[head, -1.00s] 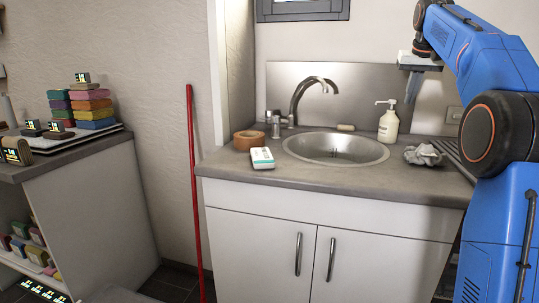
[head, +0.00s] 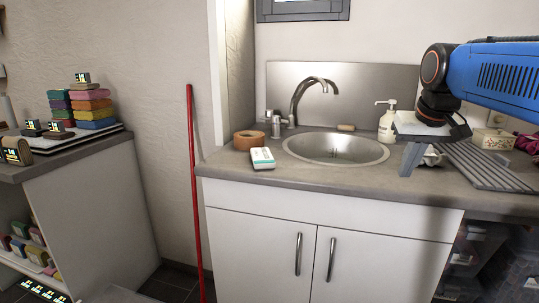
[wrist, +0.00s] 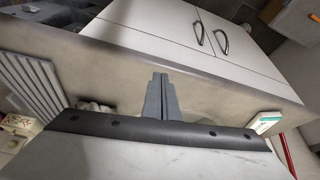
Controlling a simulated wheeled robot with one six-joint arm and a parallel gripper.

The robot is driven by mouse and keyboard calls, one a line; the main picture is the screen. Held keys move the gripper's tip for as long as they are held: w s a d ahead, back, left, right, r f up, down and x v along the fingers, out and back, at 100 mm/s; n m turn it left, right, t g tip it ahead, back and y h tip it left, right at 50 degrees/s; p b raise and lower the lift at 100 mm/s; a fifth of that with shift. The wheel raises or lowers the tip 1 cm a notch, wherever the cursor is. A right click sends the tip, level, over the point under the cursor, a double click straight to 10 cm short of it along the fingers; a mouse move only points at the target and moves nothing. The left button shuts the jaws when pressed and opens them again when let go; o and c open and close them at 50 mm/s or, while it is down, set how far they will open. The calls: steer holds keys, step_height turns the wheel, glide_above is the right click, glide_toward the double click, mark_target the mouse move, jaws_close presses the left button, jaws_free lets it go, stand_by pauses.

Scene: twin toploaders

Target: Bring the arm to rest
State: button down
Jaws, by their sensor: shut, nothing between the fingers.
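My blue arm reaches in from the right in the head view. My gripper (head: 409,172) hangs fingers-down over the counter, right of the sink. It also shows in the wrist view (wrist: 160,78), with its two grey fingers together and nothing between them. The grey crumpled cloth (head: 432,157) is partly hidden behind the gripper, and I cannot tell the exact gap between them.
The counter (head: 330,178) holds a sink (head: 335,148), a faucet (head: 312,88), a soap bottle (head: 387,122), a tape roll (head: 249,139) and a white-green box (head: 262,158). A ribbed drainer (head: 480,165) and floral box (head: 493,139) stand right. A red pole (head: 194,190) leans left.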

steer(key=s+a+f, duration=0.2)
steer(key=s+f, duration=0.8)
steer(key=f, duration=0.1)
steer(key=s+a+f+n, duration=0.1)
steer(key=s+a+f, duration=0.1)
steer(key=s+f, duration=0.9)
steer(key=shift+s+a+f, duration=0.2)
steer(key=shift+s+f, duration=0.05)
steer(key=shift+f, duration=0.25)
stand_by(0.5)
